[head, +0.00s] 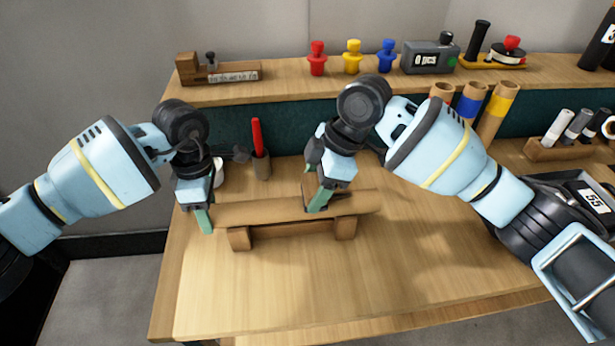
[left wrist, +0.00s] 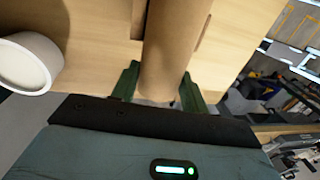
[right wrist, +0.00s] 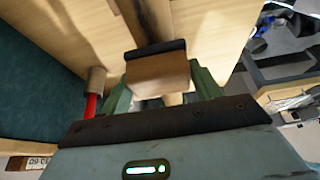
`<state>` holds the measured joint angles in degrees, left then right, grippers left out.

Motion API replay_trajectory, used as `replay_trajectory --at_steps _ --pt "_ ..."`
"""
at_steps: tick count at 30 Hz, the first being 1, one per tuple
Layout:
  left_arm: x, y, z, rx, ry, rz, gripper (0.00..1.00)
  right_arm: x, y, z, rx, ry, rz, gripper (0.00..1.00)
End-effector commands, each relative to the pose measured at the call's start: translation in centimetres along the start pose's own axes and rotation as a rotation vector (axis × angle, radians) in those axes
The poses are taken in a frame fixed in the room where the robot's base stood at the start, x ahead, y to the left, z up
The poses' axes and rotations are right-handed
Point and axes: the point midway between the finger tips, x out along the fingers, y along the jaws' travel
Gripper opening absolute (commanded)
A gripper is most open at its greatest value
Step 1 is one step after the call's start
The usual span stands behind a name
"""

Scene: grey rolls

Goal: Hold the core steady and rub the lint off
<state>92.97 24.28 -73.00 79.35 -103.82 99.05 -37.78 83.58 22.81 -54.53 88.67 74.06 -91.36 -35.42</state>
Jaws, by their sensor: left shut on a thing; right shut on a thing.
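The core (head: 265,211) is a brown cardboard tube lying level across a wooden cradle (head: 290,230). My left gripper (head: 204,218) is shut around its left end. In the left wrist view the core (left wrist: 172,50) runs between the two green fingers. My right gripper (head: 318,201) is over the core, right of its middle, shut on a brown block with a dark edge strip (right wrist: 158,76). In the head view the fingers largely hide this block, so I cannot tell whether it touches the core. No lint can be made out on the visible surface.
A cup with a red stick (head: 262,165) stands behind the core. A white round container (left wrist: 28,62) is near my left gripper. Coloured-banded tubes (head: 470,105) lean at the back right. A shelf (head: 280,88) carries several small items. The front of the table is clear.

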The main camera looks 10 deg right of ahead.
Motion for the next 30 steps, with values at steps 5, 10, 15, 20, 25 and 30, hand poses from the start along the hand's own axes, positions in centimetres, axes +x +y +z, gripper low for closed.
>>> replay_trajectory --at_steps 5,10,15,20,25,30 --pt "0.0 0.0 0.0 0.001 0.000 0.000 0.20 -0.6 0.0 1.7 0.001 -0.003 -0.001 0.41" --pt "0.0 0.0 0.0 0.001 0.000 0.000 0.20 -1.2 0.0 3.1 0.003 -0.004 -0.002 0.41" --pt "0.0 0.0 0.0 0.001 0.000 0.000 0.20 -1.8 0.0 4.5 0.002 -0.004 -0.002 0.41" --pt "0.0 0.0 0.0 0.001 0.000 0.000 0.20 -2.3 -0.1 5.8 0.002 -0.004 -0.003 0.41" --pt "0.0 0.0 0.0 0.001 0.000 0.000 0.20 -2.9 -0.1 7.3 0.003 -0.005 -0.002 0.41" --pt "0.0 0.0 0.0 0.001 -0.001 0.000 0.20 -2.6 -0.1 6.7 -0.002 -0.002 -0.005 0.41"
